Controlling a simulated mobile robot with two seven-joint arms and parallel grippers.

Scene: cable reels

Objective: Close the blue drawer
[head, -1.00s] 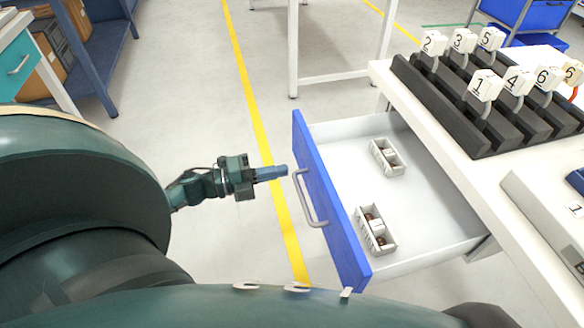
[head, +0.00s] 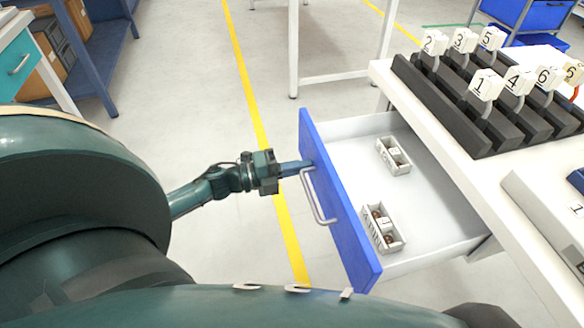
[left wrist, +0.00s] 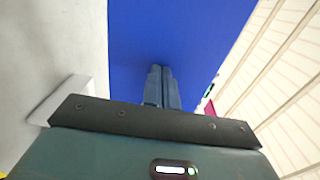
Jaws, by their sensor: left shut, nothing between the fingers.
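The blue drawer (head: 341,215) stands open under the white workbench, its blue front facing left and a grey bar handle (head: 317,197) on it. My left gripper (head: 303,167) is shut and empty, its fingertips at the drawer front near the handle's far end. In the left wrist view the closed fingers (left wrist: 161,80) point at the blue drawer front (left wrist: 185,35), which fills the middle. I cannot tell how firmly they touch. My right gripper is not in view.
Inside the drawer lie two small white boxes, one far (head: 394,156) and one near (head: 382,230). The workbench (head: 455,150) holds a black rack (head: 460,105) with numbered white tags. The floor left of the drawer is clear, with a yellow line (head: 262,140).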

